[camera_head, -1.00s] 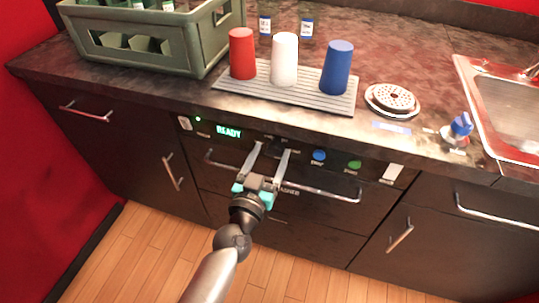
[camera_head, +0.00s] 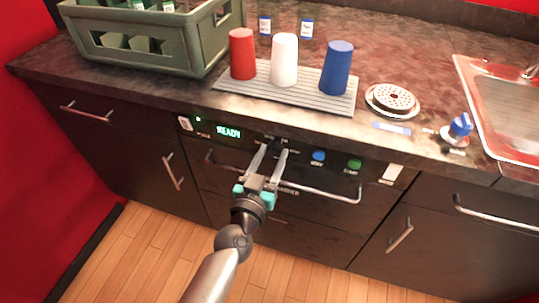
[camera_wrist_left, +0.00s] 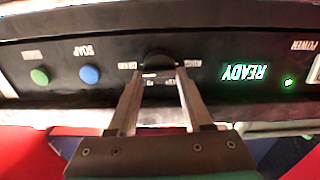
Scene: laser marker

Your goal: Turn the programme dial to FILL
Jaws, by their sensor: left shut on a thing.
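The programme dial (camera_wrist_left: 158,60) is a small black knob on the dark front panel, seen upside down in the left wrist view. In the head view the dial (camera_head: 275,142) is mostly hidden by my fingers. My left gripper (camera_head: 274,149) is shut on the dial, with its two long fingers reaching up to either side of it; it also shows in the left wrist view (camera_wrist_left: 157,78). Small white labels surround the dial, too blurred to read reliably. A green display (camera_head: 229,132) reads READY. My right gripper is not in view.
A blue button (camera_head: 319,156) and a green button (camera_head: 354,164) sit right of the dial. A bar handle (camera_head: 325,193) runs below the panel. Above, the counter holds a ribbed mat (camera_head: 300,101) with red, white and blue cups, a green crate (camera_head: 150,55) and a sink (camera_head: 510,105).

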